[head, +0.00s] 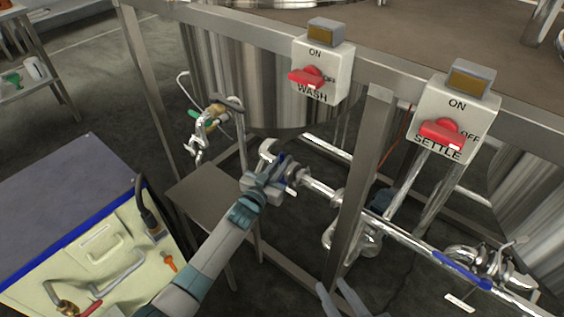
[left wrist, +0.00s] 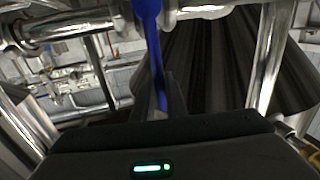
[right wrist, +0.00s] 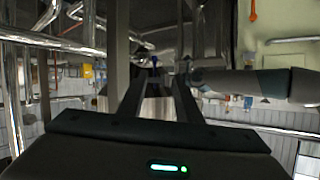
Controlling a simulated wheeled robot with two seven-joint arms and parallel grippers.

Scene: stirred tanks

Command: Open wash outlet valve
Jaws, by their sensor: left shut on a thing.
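The wash outlet valve has a blue handle (head: 281,159) on the metal pipe below the tank behind the WASH box. In the left wrist view the blue handle (left wrist: 158,60) runs down between the fingers of my left gripper (left wrist: 160,95). My left gripper (head: 270,178) is shut on this handle in the head view and covers part of the valve. My right gripper (head: 345,298) is at the bottom edge of the head view, away from the valve. Its fingers stand apart and empty in the right wrist view (right wrist: 157,95).
The WASH switch box (head: 323,72) and SETTLE switch box (head: 455,112) hang on the metal frame. A frame post (head: 362,180) stands right of the valve. Another blue handle (head: 462,271) is on the pipe at right. A cream cabinet (head: 95,255) stands at left.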

